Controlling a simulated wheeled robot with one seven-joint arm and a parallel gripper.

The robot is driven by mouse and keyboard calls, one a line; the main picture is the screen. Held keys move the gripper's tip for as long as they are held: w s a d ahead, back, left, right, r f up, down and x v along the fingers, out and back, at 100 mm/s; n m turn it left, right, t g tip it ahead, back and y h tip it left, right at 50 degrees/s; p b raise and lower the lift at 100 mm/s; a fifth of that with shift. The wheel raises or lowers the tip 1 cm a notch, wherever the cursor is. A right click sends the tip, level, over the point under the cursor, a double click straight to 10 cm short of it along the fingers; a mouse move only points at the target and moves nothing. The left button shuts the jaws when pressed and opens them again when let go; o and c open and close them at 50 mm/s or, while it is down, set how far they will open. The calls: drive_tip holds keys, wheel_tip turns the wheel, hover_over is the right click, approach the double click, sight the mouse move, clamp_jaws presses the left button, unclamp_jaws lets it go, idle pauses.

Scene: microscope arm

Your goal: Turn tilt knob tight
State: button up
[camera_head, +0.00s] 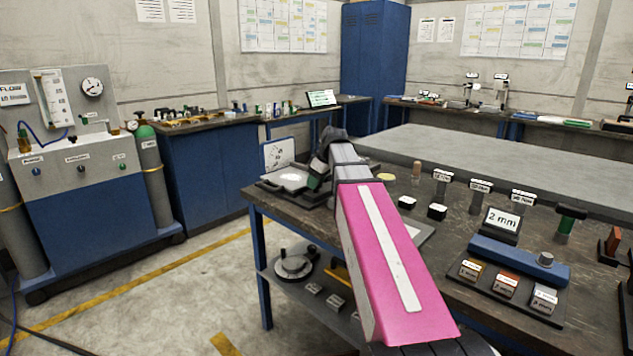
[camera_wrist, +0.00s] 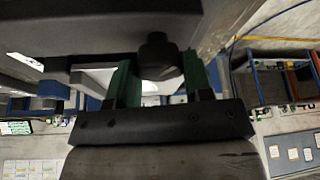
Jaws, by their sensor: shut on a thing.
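The dark tilt knob (camera_wrist: 158,58) shows in the wrist view between the two green fingers of my gripper (camera_wrist: 160,80). My gripper is shut on it, with one finger on each side. The knob sits against a broad dark part of the microscope arm (camera_wrist: 95,40). In the head view my gripper (camera_head: 316,170) is at the far left end of the workbench, beside a dark low base with a white plate (camera_head: 290,178). My own arm hides much of the area there, and the knob cannot be made out in that view.
The workbench (camera_head: 395,255) carries a blue block with a knob (camera_head: 518,258), labelled blocks (camera_head: 505,286), a "2 mm" sign (camera_head: 501,222) and several small labelled stands on the right. A white card (camera_head: 279,154) stands behind the plate. Floor is clear at left.

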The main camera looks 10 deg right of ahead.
drive_tip(key=m+h, duration=0.1)
drive_tip(key=m, duration=0.2)
drive_tip(key=m+t+h, duration=0.1)
drive_tip(key=m, duration=0.2)
drive_tip(key=shift+a, duration=0.1)
drive_tip(key=m+h, duration=0.1)
drive_tip(key=m, duration=0.1)
drive_tip(key=m+h, duration=0.1)
drive_tip(key=m, duration=0.2)
drive_tip(key=shift+m+t, duration=0.3)
idle(0.3)
drive_tip(key=o, duration=0.9)
drive_tip(key=v, duration=1.1)
drive_tip(key=shift+a, duration=0.2)
drive_tip(key=shift+f, duration=0.1)
